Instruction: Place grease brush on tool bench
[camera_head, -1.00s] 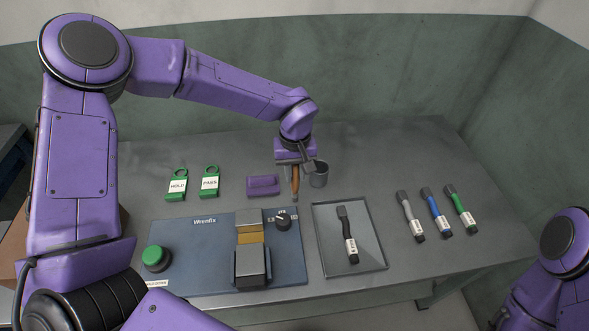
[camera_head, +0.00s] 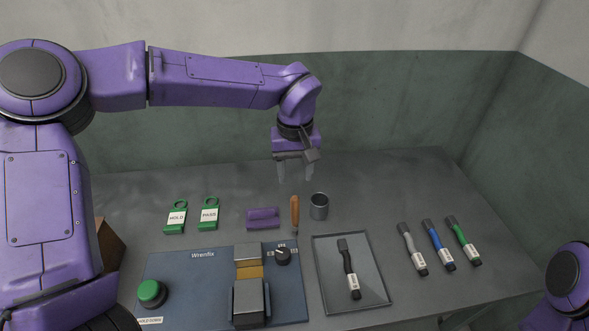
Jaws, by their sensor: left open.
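A brush-like tool with a wooden handle (camera_head: 294,211), which I take for the grease brush, is on the grey tool bench (camera_head: 390,185). Its dark lower end points toward the Wrenfix panel. It lies between the purple block and the grey cup. My left gripper (camera_head: 295,179) is open and empty above and behind the handle, with a gap between them. My right gripper is out of view; only part of my right arm shows at the lower right.
A grey cup (camera_head: 319,206) stands just right of the handle, and a purple block (camera_head: 263,218) left. Green HOLD (camera_head: 176,217) and PASS (camera_head: 208,215) tags lie further left. In front are the Wrenfix panel (camera_head: 190,275) and a tray (camera_head: 376,277) with a black tool. Three tools lie right.

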